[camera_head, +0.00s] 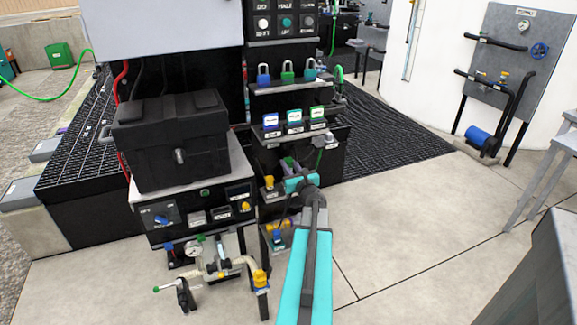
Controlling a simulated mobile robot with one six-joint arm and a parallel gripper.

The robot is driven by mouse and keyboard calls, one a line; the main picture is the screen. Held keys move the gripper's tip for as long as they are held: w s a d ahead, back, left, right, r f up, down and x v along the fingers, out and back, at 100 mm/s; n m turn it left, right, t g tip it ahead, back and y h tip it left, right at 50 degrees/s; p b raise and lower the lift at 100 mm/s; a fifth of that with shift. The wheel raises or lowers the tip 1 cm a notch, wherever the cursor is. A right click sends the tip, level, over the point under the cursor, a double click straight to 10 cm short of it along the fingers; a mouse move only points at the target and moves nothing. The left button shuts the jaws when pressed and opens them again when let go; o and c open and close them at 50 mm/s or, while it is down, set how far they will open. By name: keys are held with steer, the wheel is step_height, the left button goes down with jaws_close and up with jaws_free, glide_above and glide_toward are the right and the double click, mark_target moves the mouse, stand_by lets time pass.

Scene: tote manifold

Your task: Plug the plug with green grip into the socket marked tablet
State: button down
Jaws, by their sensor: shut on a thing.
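My gripper (290,164) is at the end of my teal arm, low in front of the black rack, just below the shelf of small screens. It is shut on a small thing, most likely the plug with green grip. The held thing is mostly hidden by the gripper and too small to make out clearly. Three small devices with lit screens stand above it: a left one (271,121), a middle one (294,117) and a right one (317,113). Small labels sit below them, but I cannot read which is tablet. The socket openings are not clear.
A black toolbox (175,140) stands left on a panel cabinet. Pipes and valves (222,265) stick out low at front left. Open floor (400,215) lies right of my arm; a grey table (545,270) is at far right.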

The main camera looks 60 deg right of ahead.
steer(key=shift+f+b, duration=3.05)
steer(key=shift+b, duration=0.35)
steer(key=c, duration=1.5)
jaws_free()
steer(key=shift+s, duration=0.15)
steer(key=shift+p+v, duration=1.3)
steer(key=shift+v, duration=5.45)
